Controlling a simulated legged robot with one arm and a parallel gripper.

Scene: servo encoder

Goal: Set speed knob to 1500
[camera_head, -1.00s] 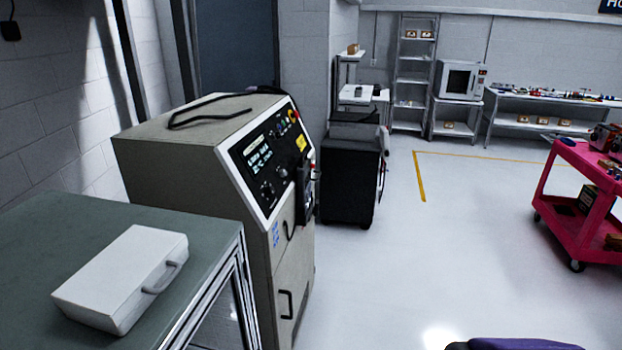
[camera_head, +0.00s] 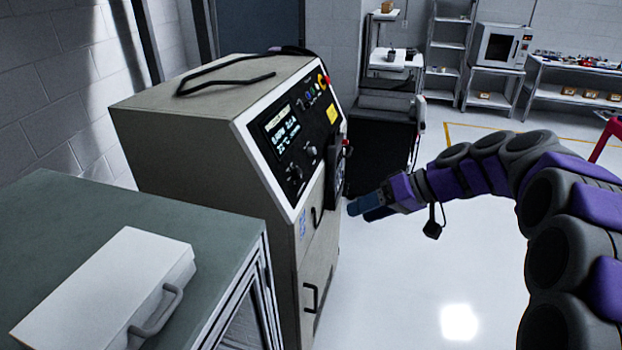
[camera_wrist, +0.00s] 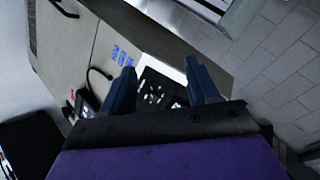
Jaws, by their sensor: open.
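The control cabinet (camera_head: 190,115) stands at the centre left, with a black sloped panel (camera_head: 290,140) on its front. The panel carries a lit display (camera_head: 283,130), several knobs, coloured buttons and a yellow label. One knob (camera_head: 311,151) sits right of the display's lower part, and others are lower left; their markings are too small to read, so I cannot tell which sets speed. My gripper (camera_head: 363,210) is in front of the cabinet, right of and below the panel, apart from it. In the wrist view my gripper (camera_wrist: 160,88) is open and empty, with the panel (camera_wrist: 155,90) showing between its fingers.
A white case (camera_head: 105,290) lies on the green-topped bench (camera_head: 190,225) at the left. A dark cart (camera_head: 375,145) stands behind the cabinet. Shelves and a white oven-like box (camera_head: 500,45) are at the back. The floor right of the cabinet is clear.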

